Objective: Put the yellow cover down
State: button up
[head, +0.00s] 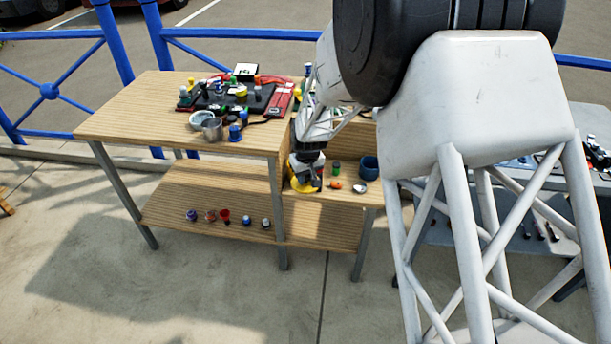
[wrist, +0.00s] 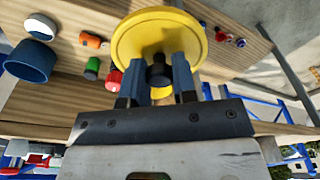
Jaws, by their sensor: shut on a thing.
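The yellow cover (wrist: 125,38) is a round disc with a dark knob (wrist: 158,72) in the middle. My gripper (wrist: 155,84) is shut on that knob, with one finger on each side. In the head view my gripper (head: 307,158) points down over the left part of the small right-hand shelf (head: 345,193), and the yellow cover (head: 304,186) shows beneath it, partly hidden. I cannot tell whether the cover touches the shelf.
On the shelf to the right are a green-and-black item (head: 336,168), an orange item (head: 335,184), a white-topped item (head: 360,187) and a blue cup (head: 369,168). The higher tabletop (head: 140,100) holds cups and a cluttered board. A lower shelf (head: 175,190) holds several small items.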

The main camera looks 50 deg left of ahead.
dwell(0.3)
jog(key=s+a+r, duration=0.5)
jog(key=a+r, duration=0.4)
jog(key=r, duration=0.2)
jog(key=shift+a, duration=0.15)
jog(key=shift+a, duration=0.15)
send_over(268, 133)
jog(key=d, duration=0.1)
jog(key=shift+s+f, duration=0.25)
jog(key=shift+f, duration=0.45)
dwell(0.6)
jog(key=shift+w+a+f, duration=0.1)
jog(key=shift+a, duration=0.1)
jog(key=shift+f, duration=1.7)
jog(key=shift+f, duration=0.15)
